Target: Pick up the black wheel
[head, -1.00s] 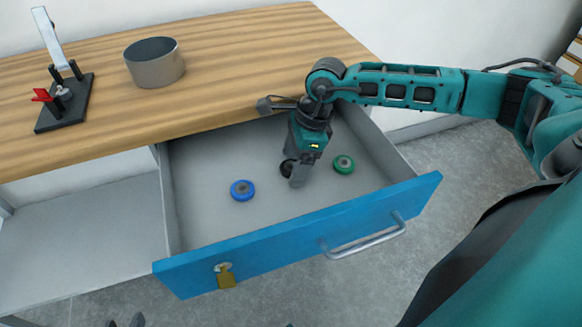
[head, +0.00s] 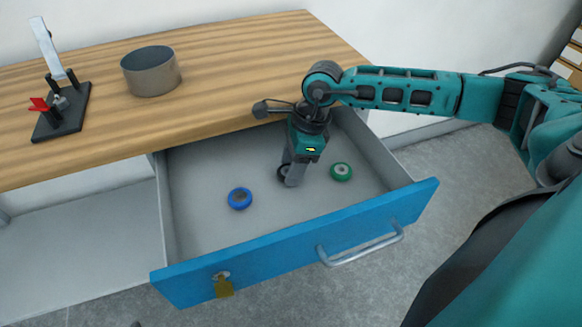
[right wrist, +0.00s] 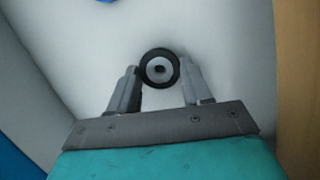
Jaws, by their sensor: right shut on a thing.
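The black wheel (head: 282,171) is in the open drawer, between a blue wheel (head: 239,199) and a green wheel (head: 341,171). My right gripper (head: 289,177) reaches down into the drawer and is shut on the black wheel, partly hiding it in the head view. In the right wrist view the black wheel (right wrist: 159,55), with its pale hub, sits between the two fingertips of my right gripper (right wrist: 162,76). I cannot tell whether it is clear of the drawer floor. My left gripper is not clearly in view.
The drawer's blue front (head: 300,248) has a metal handle (head: 362,245) and a brass padlock (head: 223,285). The wooden tabletop (head: 230,80) overhangs behind, with a grey round container (head: 151,76) and a black-based clamp (head: 62,112) on it.

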